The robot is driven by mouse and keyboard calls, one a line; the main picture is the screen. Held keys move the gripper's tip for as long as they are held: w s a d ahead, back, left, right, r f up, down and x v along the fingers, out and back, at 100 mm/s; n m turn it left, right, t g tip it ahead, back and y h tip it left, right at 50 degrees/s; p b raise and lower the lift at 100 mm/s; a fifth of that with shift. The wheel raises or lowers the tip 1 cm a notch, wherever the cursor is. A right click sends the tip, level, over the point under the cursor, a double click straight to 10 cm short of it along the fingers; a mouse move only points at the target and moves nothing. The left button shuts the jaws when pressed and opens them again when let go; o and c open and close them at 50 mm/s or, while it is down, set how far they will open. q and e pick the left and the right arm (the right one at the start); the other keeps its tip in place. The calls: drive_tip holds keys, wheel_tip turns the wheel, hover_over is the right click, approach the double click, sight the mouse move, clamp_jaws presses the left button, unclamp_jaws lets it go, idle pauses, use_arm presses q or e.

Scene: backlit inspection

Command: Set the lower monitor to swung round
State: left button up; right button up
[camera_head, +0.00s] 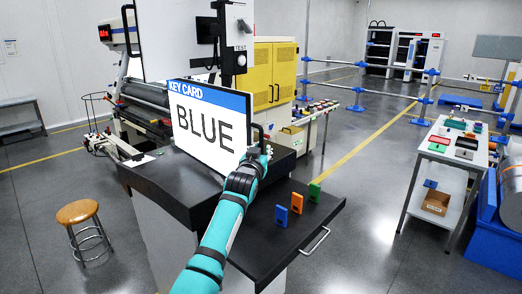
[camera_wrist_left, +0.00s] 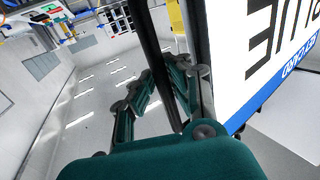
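The lower monitor (camera_head: 207,130) is a white panel with a blue strip reading "KEY CARD" and the large word "BLUE". It stands over the black desk, angled to face front-left. A dark upright handle (camera_head: 260,133) is on its right edge. My left gripper (camera_head: 258,157) is at the handle's lower part. In the left wrist view the dark handle bar (camera_wrist_left: 147,35) runs between the close-set fingers (camera_wrist_left: 162,88), which look shut on it. The monitor face (camera_wrist_left: 262,50) shows at the right there. My right gripper is not in view.
A grey upper panel (camera_head: 170,40) is above the monitor. Blue (camera_head: 281,216), orange (camera_head: 298,203) and green (camera_head: 314,192) cards stand on the black desk (camera_head: 265,255) to the right of my arm. A stool (camera_head: 77,212) stands at left, a white table (camera_head: 455,150) at right.

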use_arm(q)
drive_tip(key=o, duration=0.4)
drive_tip(key=shift+s+d+r, duration=0.2)
drive_tip(key=shift+o, duration=0.2)
drive_tip(key=shift+w+a, duration=0.1)
drive_tip(key=shift+a, duration=0.1)
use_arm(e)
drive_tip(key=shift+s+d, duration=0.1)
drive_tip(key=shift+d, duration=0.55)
use_arm(q)
drive_tip(key=shift+a, duration=0.1)
drive_tip(key=shift+s, duration=0.2)
drive_tip(key=v, duration=1.1)
drive_tip(key=shift+s, duration=0.3)
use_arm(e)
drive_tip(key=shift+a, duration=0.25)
